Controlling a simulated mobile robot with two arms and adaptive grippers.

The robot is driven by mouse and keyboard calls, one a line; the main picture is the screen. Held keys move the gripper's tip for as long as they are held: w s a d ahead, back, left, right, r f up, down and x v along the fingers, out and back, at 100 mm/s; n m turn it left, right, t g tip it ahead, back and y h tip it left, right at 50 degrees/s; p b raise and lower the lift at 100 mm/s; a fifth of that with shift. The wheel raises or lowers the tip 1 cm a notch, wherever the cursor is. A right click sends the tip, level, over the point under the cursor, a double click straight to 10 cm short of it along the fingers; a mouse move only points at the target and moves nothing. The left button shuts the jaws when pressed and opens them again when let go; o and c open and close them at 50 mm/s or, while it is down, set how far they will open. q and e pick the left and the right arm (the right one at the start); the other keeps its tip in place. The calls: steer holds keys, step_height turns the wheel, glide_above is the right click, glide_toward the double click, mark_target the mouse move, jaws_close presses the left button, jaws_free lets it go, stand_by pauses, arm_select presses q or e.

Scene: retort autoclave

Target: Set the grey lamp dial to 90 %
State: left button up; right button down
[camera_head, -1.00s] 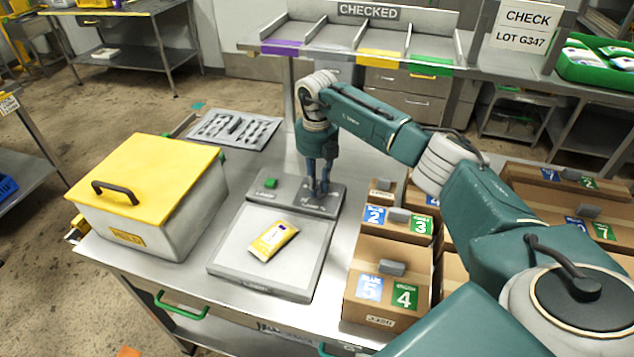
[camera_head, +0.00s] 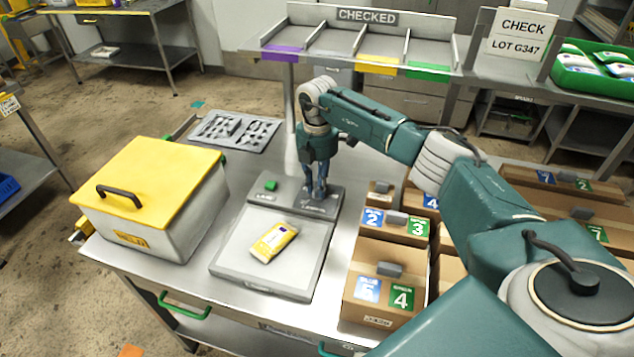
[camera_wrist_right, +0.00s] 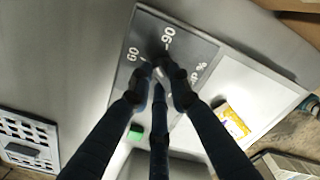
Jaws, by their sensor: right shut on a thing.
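The lamp dial sits on the grey panel (camera_head: 268,192) at the back of the light box (camera_head: 250,268). My right gripper (camera_head: 318,196) points down at the panel's right part, its fingers closed around the dial. In the wrist view the fingertips of the right gripper (camera_wrist_right: 161,80) meet at the dial, which they mostly hide. The marks "60" and "90" and part of a "%" label show on the panel (camera_wrist_right: 190,45) around them. I cannot read the dial's setting. My left gripper is not in view.
A yellow packet (camera_head: 273,242) lies on the light box. A green button (camera_head: 271,185) is left of the gripper. A yellow-lidded bin (camera_head: 150,190) stands left, a grey tray (camera_head: 235,131) behind. Cardboard boxes (camera_head: 385,282) crowd the right; a sorting rack (camera_head: 350,45) is at the back.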

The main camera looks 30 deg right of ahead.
steer(key=m, duration=0.1)
steer(key=m+p, duration=0.1)
steer(key=m, duration=0.2)
steer(key=shift+d+r+p, duration=0.2)
steer(key=shift+r+p, duration=0.05)
steer(key=shift+p, duration=0.05)
steer(key=shift+m+p, duration=0.55)
steer(key=shift+m, duration=1.05)
steer(key=shift+f, duration=0.1)
steer(key=shift+w, duration=0.1)
steer(key=c, duration=1.6)
jaws_free()
step_height(320, 180, up, 12)
steer(key=shift+f, duration=0.1)
